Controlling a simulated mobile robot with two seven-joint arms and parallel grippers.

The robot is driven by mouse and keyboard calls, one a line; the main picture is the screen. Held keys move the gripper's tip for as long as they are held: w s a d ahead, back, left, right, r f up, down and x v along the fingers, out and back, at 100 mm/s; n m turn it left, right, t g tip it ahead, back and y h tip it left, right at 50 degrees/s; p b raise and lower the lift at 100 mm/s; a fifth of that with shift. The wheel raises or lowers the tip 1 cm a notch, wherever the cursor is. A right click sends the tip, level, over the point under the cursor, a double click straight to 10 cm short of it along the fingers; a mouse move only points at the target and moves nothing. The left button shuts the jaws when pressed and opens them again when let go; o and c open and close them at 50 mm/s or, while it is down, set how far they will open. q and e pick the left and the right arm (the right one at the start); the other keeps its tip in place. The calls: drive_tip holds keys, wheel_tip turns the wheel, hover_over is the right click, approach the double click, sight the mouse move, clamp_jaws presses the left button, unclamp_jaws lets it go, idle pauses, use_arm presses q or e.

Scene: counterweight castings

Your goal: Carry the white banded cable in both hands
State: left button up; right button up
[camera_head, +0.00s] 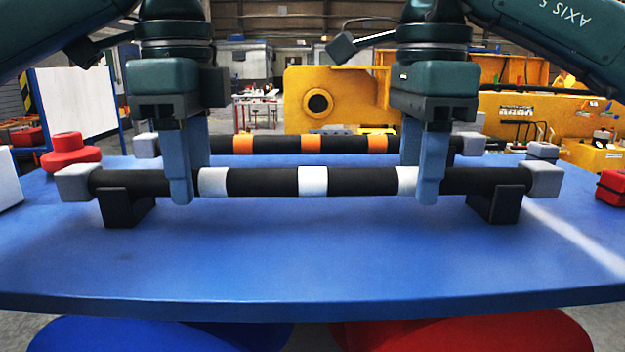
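The white banded cable (262,182) is a thick black bar with white bands and grey end blocks. It lies level across two black rests (125,205) (496,204) on the blue table. My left gripper (191,160) straddles it by the left white band, one finger in front and one behind. My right gripper (422,160) straddles it the same way by the right white band. Both grippers point down and look open, with fingers spread wider than the cable. The far fingers' tips are hidden behind the cable.
A similar orange-banded cable (277,144) lies parallel just behind. A red round object (70,155) stands at the left and a red box (613,188) at the right edge. The front of the blue table (310,260) is clear.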

use_arm(q)
clamp_jaws()
use_arm(e)
clamp_jaws()
